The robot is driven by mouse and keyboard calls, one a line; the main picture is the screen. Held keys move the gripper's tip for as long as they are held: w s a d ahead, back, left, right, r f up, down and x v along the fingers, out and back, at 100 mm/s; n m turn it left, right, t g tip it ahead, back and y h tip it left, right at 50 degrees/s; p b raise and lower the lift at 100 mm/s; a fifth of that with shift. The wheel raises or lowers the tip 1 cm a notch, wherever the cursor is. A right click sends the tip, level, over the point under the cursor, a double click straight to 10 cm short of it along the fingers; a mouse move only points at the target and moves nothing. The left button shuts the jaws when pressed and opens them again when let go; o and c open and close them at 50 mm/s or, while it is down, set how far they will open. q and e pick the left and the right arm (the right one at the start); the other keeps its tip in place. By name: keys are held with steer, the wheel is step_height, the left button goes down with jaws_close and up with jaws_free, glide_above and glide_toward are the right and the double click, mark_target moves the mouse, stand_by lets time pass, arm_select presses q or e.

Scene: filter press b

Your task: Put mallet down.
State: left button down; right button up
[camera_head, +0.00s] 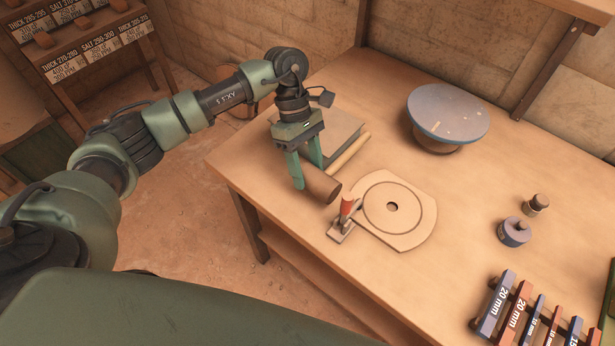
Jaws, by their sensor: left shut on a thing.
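My left gripper (306,172) is over the left part of the workbench, pointing down, with its green fingers at the mallet. The mallet shows as a dark brown cylindrical head (322,185) at the fingertips, beside a pale wooden rod (350,152) that looks like its handle. The gripper is shut on the mallet, and the fingers hide part of it. The mallet is at or just above the bench top (450,185); I cannot tell whether it touches. My right gripper is not in view.
A grey flat block (340,128) lies behind the gripper. A pale round-marked plate (408,228) with a red-handled clamp (347,208) is close in front. A blue-topped round stand (448,115) is farther back. Labelled bars (520,305) sit front right.

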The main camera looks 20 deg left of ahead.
arm_select(q)
steer(key=shift+f+p, duration=0.35)
steer(key=shift+f, duration=1.75)
steer(key=shift+f, duration=0.15)
steer(key=c, duration=0.6)
jaws_free()
steer(key=shift+s, duration=0.1)
